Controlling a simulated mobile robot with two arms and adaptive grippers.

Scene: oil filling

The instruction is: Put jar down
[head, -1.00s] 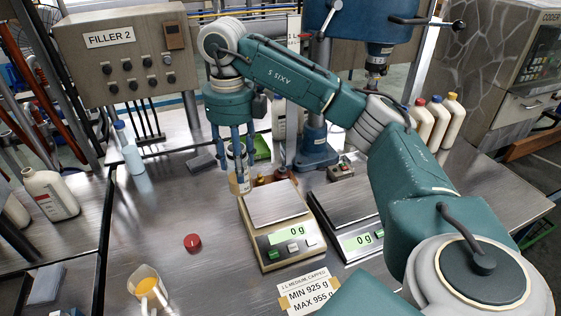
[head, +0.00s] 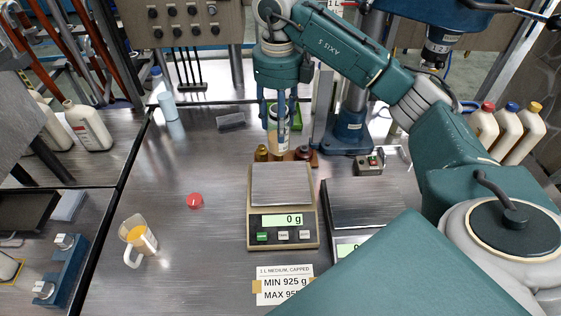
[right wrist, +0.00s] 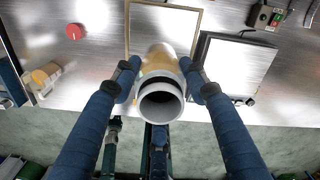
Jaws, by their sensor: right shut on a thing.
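My right gripper (head: 278,140) points down, with its blue fingers shut on the jar (head: 279,143). The jar is upright, with a pale label and an amber-coloured body. In the head view it appears just beyond the back edge of the left scale (head: 283,218), which reads 0 g. In the right wrist view the jar (right wrist: 162,95) is between the two fingers, its round pale mouth open towards the camera. The scale plate (right wrist: 165,28) shows behind it there. The gap under the jar is hard to judge. My left gripper is not in view.
Small brown weights (head: 262,153) stand behind the scale. A second scale (head: 365,205) is at its right. A red cap (head: 195,201) and a jug with yellow contents (head: 139,238) are at left. The blue press column (head: 350,130) stands behind right. Table between cap and scale is clear.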

